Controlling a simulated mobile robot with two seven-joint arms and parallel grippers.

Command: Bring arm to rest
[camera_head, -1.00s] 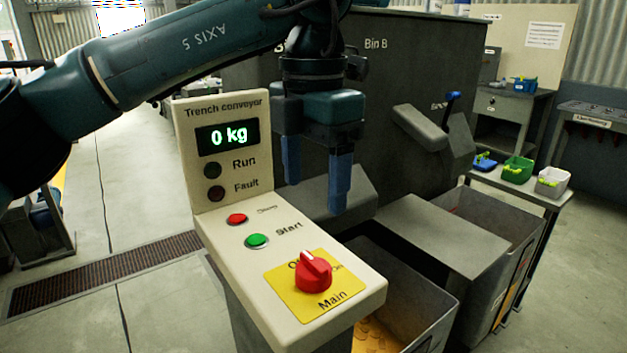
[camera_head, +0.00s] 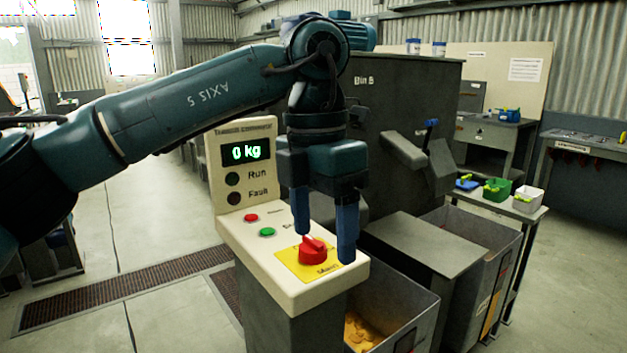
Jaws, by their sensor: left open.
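My left arm (camera_head: 215,100) comes in from the left and bends downward at its wrist. My left gripper (camera_head: 323,240) is open, its two blue fingers pointing down. In the picture it overlaps the front end of the control panel (camera_head: 250,237), and the fingers frame the red Main knob (camera_head: 313,249) on its yellow plate. My right gripper is not in view.
A dark hopper (camera_head: 400,100) marked Bin B stands behind. An open bin (camera_head: 415,318) with yellowish pieces is at the panel's right. A small table (camera_head: 500,204) holds coloured trays. Open floor (camera_head: 150,230) lies to the left.

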